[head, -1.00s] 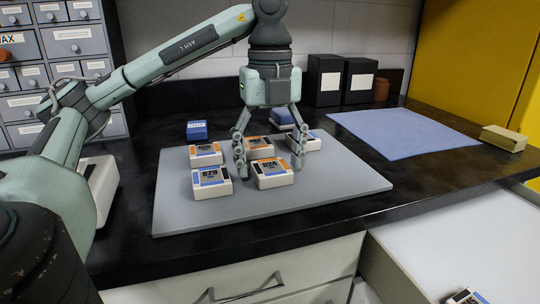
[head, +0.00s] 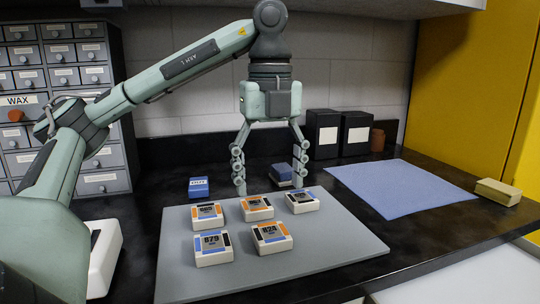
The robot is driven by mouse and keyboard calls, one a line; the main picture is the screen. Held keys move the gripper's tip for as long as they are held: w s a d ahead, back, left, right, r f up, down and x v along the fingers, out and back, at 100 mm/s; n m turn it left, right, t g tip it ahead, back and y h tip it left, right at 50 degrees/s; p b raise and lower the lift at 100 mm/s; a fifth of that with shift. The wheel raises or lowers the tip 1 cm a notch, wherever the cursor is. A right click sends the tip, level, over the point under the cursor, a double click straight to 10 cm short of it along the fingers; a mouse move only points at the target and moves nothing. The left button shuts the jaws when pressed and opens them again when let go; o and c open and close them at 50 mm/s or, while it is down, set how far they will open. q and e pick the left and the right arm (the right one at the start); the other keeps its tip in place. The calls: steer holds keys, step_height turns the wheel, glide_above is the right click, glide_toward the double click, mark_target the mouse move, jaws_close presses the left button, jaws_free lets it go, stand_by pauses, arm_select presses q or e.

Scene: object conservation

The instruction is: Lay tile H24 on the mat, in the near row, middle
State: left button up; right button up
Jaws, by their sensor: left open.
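Tile H24 (head: 271,237), white with an orange and dark top, lies flat on the grey mat (head: 330,261) in the near row, right of tile 879 (head: 213,247). My right gripper is not in view.
A blue cloth (head: 400,188) lies at the right, with a beige block (head: 497,192) beside it. A blue box (head: 199,187) and a small stack (head: 282,172) stand behind the mat. Black boxes (head: 322,134) stand at the back. The mat's near right part is bare.

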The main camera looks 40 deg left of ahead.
arm_select(q)
step_height(320, 180, up, 3)
steer(key=shift+r, duration=0.15)
stand_by(0.6)
